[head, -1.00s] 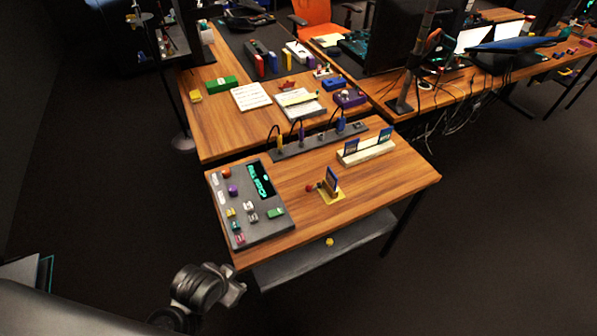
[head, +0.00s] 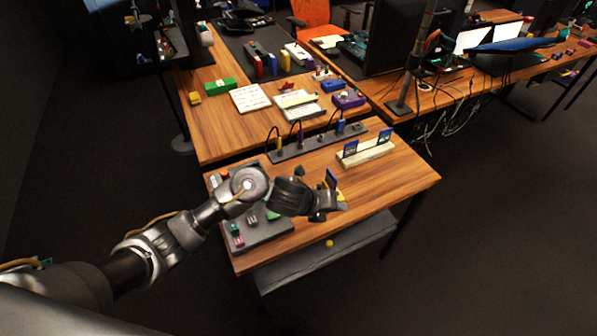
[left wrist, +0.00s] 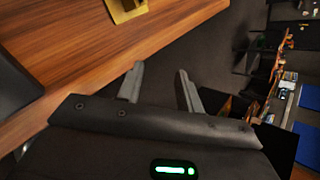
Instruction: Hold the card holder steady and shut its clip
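The card holder is a small yellow base with an upright dark blue card (head: 332,178) on the small wooden table. Its yellow base (head: 341,196) is partly hidden by my left gripper (head: 334,208), which is close in front of it. The yellow base also shows at the top edge of the left wrist view (left wrist: 124,8), cut off by the frame. There my left gripper's two fingers (left wrist: 160,76) are apart with nothing between them. The holder's clip and red knob are hidden behind my gripper in the head view. My right gripper is not in view.
A dark strip (head: 290,153) with cabled plugs lies at the back. The table's right side is clear.

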